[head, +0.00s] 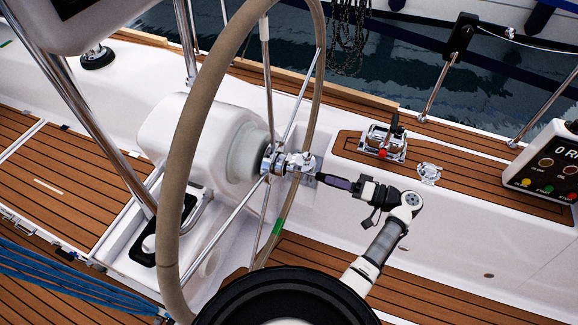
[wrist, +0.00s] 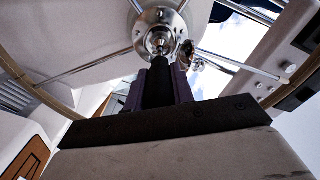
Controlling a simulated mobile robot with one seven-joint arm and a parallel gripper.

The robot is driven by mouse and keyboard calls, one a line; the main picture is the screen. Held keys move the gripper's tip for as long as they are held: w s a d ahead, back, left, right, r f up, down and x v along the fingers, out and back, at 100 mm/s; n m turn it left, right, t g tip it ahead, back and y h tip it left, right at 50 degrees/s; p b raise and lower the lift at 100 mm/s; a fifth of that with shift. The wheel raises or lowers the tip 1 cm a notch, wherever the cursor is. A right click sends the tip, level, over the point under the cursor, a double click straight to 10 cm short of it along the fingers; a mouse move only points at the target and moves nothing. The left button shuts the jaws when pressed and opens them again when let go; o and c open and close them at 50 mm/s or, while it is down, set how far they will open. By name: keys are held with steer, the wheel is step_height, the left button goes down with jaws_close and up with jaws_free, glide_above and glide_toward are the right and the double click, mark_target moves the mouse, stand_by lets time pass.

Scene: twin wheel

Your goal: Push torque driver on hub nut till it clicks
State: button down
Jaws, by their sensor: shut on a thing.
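The steering wheel's shiny metal hub (head: 290,162) sits at the centre of the near wheel, with thin spokes running out from it. In the wrist view the hub nut (wrist: 160,42) shows as a round metal piece at the hub's middle. My gripper (head: 338,182) is right of the hub in the head view, pointing at it. It is shut on the dark torque driver (wrist: 157,82), held between purple-sided fingers. The driver's front end lines up with the nut and overlaps its lower edge in the wrist view. I cannot tell whether they touch.
The wheel rim (head: 185,150) curves close around my arm's working space. A white pedestal (head: 190,130) stands behind the hub. A winch-like fitting with a red knob (head: 383,153) and a control box (head: 548,165) are on the right. Blue ropes (head: 60,280) lie lower left.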

steer(key=shift+x, duration=1.2)
steer(key=shift+d+b, duration=0.1)
steer(key=shift+b, duration=0.25)
stand_by(0.8)
steer(key=shift+b+v, duration=1)
steer(key=shift+v, duration=1.85)
steer(key=shift+s+d, duration=0.3)
steer(key=shift+d, duration=0.4)
steer(key=shift+d+b, duration=0.1)
steer(key=shift+b, duration=0.2)
